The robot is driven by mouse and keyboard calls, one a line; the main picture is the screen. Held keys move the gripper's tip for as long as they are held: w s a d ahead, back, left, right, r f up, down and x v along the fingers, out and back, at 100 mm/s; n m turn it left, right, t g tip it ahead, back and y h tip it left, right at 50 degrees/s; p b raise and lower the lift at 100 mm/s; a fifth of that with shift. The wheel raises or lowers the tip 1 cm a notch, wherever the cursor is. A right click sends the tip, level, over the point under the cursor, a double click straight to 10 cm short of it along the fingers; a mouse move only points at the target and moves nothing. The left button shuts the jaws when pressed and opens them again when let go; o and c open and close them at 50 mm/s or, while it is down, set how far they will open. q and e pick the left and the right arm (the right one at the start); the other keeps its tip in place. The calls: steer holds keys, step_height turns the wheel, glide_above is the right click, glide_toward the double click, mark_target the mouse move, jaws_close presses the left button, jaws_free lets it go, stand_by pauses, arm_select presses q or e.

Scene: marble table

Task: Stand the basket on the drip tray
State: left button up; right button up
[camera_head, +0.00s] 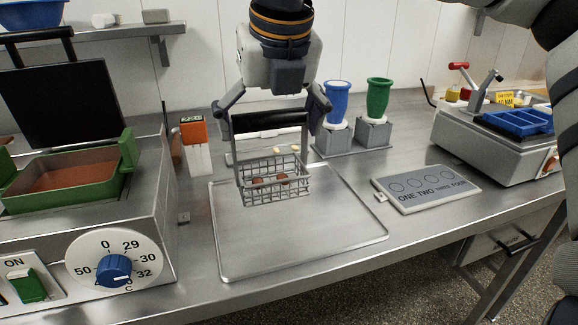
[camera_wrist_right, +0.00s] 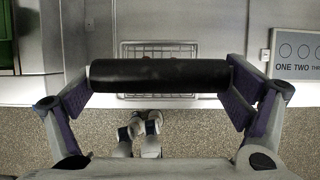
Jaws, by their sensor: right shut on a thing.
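The wire basket (camera_head: 275,184) has a black bar handle (camera_head: 270,121) and a few small brown items inside. My right gripper (camera_head: 271,112) is shut on the handle, with a finger at each end of the bar. The basket hangs upright below it, over the back part of the flat metal drip tray (camera_head: 305,240). I cannot tell whether its bottom touches the tray. In the right wrist view the handle (camera_wrist_right: 160,75) lies between the fingers, partly covering the basket (camera_wrist_right: 160,50). My left gripper is not in view.
A green-trimmed fryer (camera_head: 70,180) with a dial stands left. An orange-topped timer box (camera_head: 196,145) and blue (camera_head: 337,100) and green (camera_head: 379,98) cups stand behind. A grey numbered panel (camera_head: 428,188) lies right of the tray. The front of the tray is clear.

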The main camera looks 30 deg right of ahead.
mark_target(300, 112)
steer(key=w+d+f, duration=0.5)
steer(key=d+f, duration=0.1)
steer(key=f, duration=0.4)
steer(key=shift+d+f, duration=0.15)
steer(key=shift+f, duration=0.1)
steer(key=o, duration=1.5)
steer(key=v, duration=1.2)
steer(key=shift+s, duration=0.1)
